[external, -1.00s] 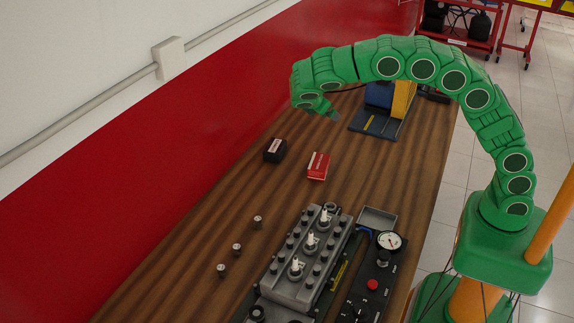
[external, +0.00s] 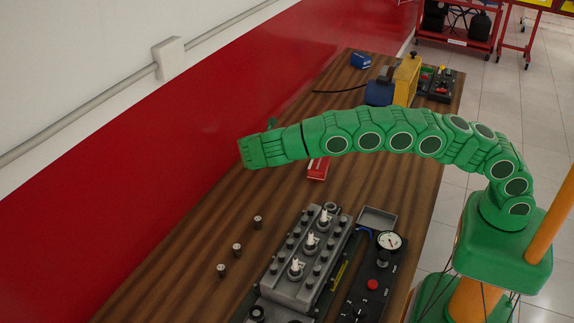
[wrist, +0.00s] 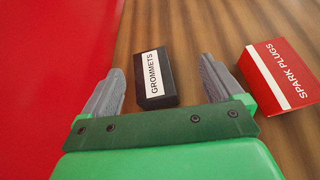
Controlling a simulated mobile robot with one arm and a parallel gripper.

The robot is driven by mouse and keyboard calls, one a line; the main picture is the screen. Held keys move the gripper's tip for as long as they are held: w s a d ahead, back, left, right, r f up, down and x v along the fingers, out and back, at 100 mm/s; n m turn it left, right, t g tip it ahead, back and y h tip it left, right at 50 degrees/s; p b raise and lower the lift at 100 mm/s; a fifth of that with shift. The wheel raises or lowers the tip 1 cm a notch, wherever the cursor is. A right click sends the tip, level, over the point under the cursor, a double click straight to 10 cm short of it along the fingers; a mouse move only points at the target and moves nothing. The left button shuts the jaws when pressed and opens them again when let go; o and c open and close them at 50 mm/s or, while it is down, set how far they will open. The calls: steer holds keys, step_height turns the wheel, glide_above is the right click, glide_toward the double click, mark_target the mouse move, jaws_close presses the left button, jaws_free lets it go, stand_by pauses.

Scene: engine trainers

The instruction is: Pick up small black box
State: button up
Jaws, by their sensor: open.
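The small black box (wrist: 155,78) has a white label reading GROMMETS and lies on the wooden table in the wrist view. My gripper (wrist: 163,76) is open, with one grey finger on each side of the box. I cannot tell how high the fingers are above the table. In the external view my gripper (external: 250,152) is over the table's left side, and the arm hides the black box.
A red and white SPARK PLUGS box (wrist: 280,75) lies just right of my right finger; it is partly hidden in the external view (external: 318,168). The red wall (wrist: 60,60) is close on the left. A grey engine block (external: 305,255) and several small cylinders (external: 237,250) stand nearer the camera.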

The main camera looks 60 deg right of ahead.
steer(key=shift+n+h, duration=0.3)
steer(key=shift+n, duration=0.3)
steer(key=a+f, duration=0.1)
steer(key=w+a+f, duration=0.1)
steer(key=f, duration=0.2)
steer(key=shift+w+a, duration=0.35)
steer(key=shift+a, duration=0.05)
steer(key=shift+x, duration=3.8)
steer(key=shift+f, duration=0.1)
steer(key=shift+t, duration=0.4)
steer(key=shift+c, duration=0.4)
steer(key=shift+a, duration=0.1)
steer(key=c, duration=1)
